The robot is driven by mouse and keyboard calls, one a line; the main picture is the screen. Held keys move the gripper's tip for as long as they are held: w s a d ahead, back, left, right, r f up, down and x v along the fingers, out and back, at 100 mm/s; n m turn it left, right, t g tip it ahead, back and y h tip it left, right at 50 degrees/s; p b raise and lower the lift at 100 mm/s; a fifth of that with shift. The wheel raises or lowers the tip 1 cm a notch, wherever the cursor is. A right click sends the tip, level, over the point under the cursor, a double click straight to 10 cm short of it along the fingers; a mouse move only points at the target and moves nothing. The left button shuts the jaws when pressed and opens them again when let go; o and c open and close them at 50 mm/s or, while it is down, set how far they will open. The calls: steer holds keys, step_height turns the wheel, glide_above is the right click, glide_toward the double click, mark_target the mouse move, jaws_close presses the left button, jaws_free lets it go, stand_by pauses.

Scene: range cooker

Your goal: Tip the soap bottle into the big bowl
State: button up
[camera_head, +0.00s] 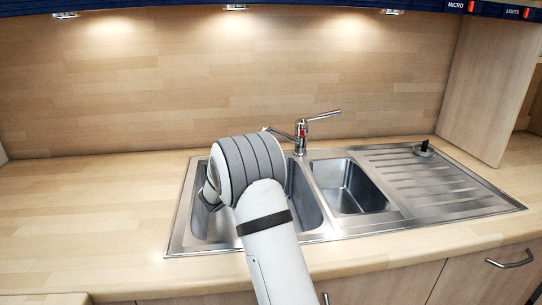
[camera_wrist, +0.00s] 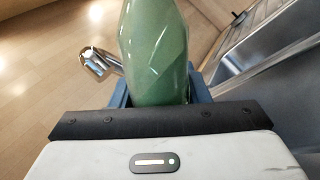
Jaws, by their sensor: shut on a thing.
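The green soap bottle (camera_wrist: 155,48) fills the upper middle of the wrist view. My gripper (camera_wrist: 160,95) is shut on it, with a blue finger on either side. The big bowl (camera_head: 306,205) is the left, larger basin of the steel sink. My arm covers much of it. I cannot tell the bottle's exact tilt or whether anything leaves it.
The tap (camera_head: 300,138) stands behind the basins and also shows in the wrist view (camera_wrist: 97,62). A smaller basin (camera_head: 348,187) and a ribbed drainer (camera_head: 425,180) with a dark plug (camera_head: 424,150) lie to the right. The wooden worktop (camera_head: 90,210) on the left is clear.

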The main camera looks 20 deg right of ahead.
steer(key=shift+w+d+f+m+g+h+b, duration=0.1)
steer(key=shift+w+f+m+g+h+b, duration=0.15)
steer(key=shift+m+b, duration=0.65)
steer(key=shift+w+a+m+g+h+b, duration=0.15)
steer(key=shift+m+g+b, duration=0.3)
steer(key=shift+b, duration=0.7)
steer(key=shift+w+d+f+m+g+h+b, duration=0.1)
steer(key=shift+w+d+f+m+g+b, duration=0.1)
steer(key=shift+m+b, duration=0.7)
stand_by(0.9)
steer(key=shift+w+f+m+g+h+b, duration=0.15)
steer(key=shift+f+m+g+b, duration=0.2)
steer(key=shift+m+g+b, duration=0.65)
steer(key=shift+w+f+m+g+h+b, duration=0.15)
steer(key=shift+f+m+g+b, duration=0.2)
steer(key=shift+m+b, duration=1.15)
stand_by(1.6)
